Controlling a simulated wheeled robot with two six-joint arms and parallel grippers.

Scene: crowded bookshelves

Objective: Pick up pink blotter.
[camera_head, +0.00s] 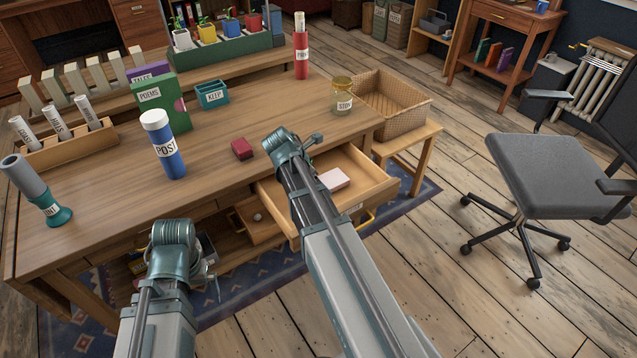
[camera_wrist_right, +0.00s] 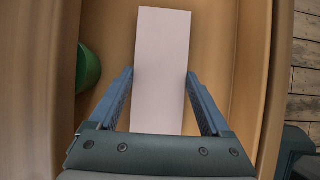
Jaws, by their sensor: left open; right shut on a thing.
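The pink blotter (camera_head: 334,179) is a pale pink flat block in the open desk drawer (camera_head: 376,186). In the right wrist view the blotter (camera_wrist_right: 162,40) is a long pale rectangle running between the fingers. My right gripper (camera_wrist_right: 160,74) is shut on it, one finger against each long side, inside the drawer. In the head view my right arm hides that gripper. My left gripper (camera_head: 212,275) is low in front of the desk, open and mostly hidden by its own wrist. It is away from the blotter.
Drawer walls stand close on both sides, and a green round object (camera_wrist_right: 88,67) lies left of the fingers. On the desk are a dark red block (camera_head: 242,149), a blue POST tube (camera_head: 168,158) and a jar (camera_head: 342,98). A wicker basket (camera_head: 405,118) stands right.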

